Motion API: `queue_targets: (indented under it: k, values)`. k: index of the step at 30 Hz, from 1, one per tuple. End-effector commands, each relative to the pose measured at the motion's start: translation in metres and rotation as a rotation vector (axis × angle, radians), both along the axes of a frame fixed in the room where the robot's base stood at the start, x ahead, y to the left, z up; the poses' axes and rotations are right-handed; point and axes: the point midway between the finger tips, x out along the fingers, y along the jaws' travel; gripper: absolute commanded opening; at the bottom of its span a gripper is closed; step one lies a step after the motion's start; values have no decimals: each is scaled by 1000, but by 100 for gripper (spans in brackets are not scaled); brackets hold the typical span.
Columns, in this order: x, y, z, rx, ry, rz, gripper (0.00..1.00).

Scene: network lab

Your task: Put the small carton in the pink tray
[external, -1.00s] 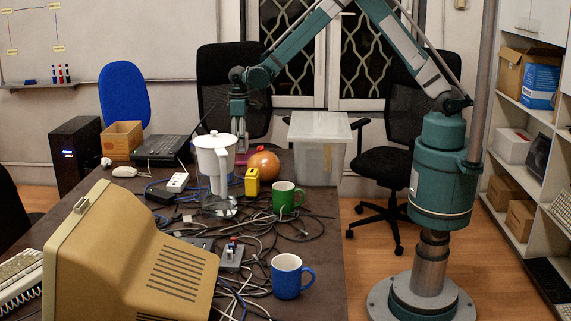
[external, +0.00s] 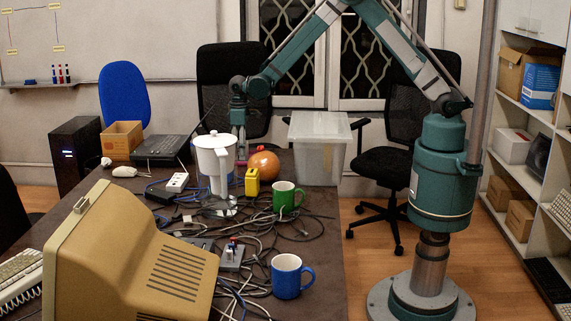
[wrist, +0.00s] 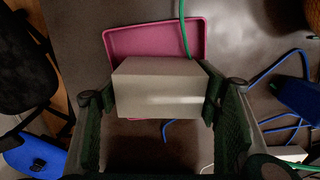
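The small carton (wrist: 158,90), a plain pale grey box, sits between the two dark green fingers of my gripper (wrist: 163,97) in the wrist view. The fingers press on its left and right sides. The pink tray (wrist: 155,40) is a shallow rectangle on the dark table. The carton covers most of its near part in this view, so I cannot tell their height gap. In the external view my gripper (external: 239,135) points down behind the white jug (external: 215,165). The jug and gripper largely hide the carton and tray there.
An orange ball (external: 263,165), a yellow box (external: 252,182), a green mug (external: 287,197) and a clear bin (external: 319,150) stand close by. Cables cross the table, and a green cable (wrist: 184,30) lies across the tray.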

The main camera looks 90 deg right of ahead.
Motion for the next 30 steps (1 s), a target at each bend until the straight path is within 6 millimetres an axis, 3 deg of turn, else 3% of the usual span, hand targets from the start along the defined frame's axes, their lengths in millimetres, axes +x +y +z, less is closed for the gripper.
queue_targets:
  k: [3,17,23,30]
  values:
    - [0,0,0,0,0,0,75]
    - [0,0,4,0,0,0,75]
    - [0,0,21,0,0,0,75]
    - [0,0,57,0,0,0,75]
